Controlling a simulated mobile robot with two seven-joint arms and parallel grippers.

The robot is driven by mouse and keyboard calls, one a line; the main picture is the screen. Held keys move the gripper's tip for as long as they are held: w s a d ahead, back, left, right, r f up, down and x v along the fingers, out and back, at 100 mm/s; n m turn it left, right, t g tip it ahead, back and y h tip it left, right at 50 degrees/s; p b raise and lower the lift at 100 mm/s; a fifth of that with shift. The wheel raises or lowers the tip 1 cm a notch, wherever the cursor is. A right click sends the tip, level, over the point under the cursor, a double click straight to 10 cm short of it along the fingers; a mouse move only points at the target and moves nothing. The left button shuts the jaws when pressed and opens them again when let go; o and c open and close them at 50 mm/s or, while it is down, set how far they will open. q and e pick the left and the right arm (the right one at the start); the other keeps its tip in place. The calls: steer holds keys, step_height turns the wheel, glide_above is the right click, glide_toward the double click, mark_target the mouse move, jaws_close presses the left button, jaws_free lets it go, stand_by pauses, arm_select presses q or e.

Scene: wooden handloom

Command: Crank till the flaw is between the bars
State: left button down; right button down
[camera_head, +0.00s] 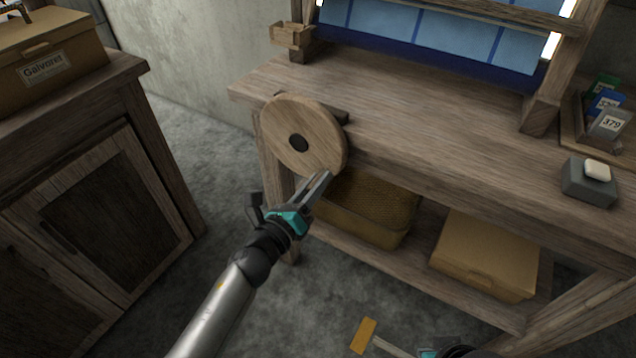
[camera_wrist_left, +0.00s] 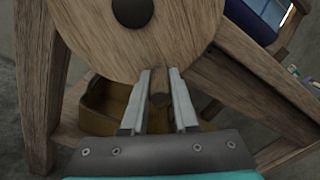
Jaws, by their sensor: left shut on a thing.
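A round wooden crank wheel (camera_head: 290,128) with a dark hub is mounted at the left front corner of the loom table; it also shows in the left wrist view (camera_wrist_left: 100,38). My left gripper (camera_head: 328,178) is at the wheel's lower right rim. In the left wrist view, its fingers (camera_wrist_left: 160,90) are shut on a small wooden crank handle (camera_wrist_left: 161,99). Blue cloth (camera_head: 440,40) with darker lines hangs at the back, below a wooden bar (camera_head: 500,14). I see no flaw on the visible cloth. Only part of my right gripper (camera_head: 428,354) shows at the bottom edge.
A grey block with a white piece (camera_head: 590,185) sits at the table's right. Numbered containers (camera_head: 608,122) stand behind it. A woven basket (camera_head: 368,210) and a cardboard box (camera_head: 485,255) lie on the lower shelf. A cabinet (camera_head: 100,200) stands left, across a floor gap.

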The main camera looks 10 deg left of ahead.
arm_select(q)
steer(key=shift+f, duration=0.1)
steer(key=c, duration=0.7)
jaws_free()
steer(key=shift+s, duration=0.1)
steer(key=shift+p+v, duration=0.75)
steer(key=shift+v, duration=6.85)
arm_select(e)
steer(key=shift+s+f, duration=0.15)
steer(key=shift+f, duration=0.6)
steer(key=shift+s+f, duration=0.15)
steer(key=shift+f, duration=0.6)
steer(key=shift+r, duration=0.1)
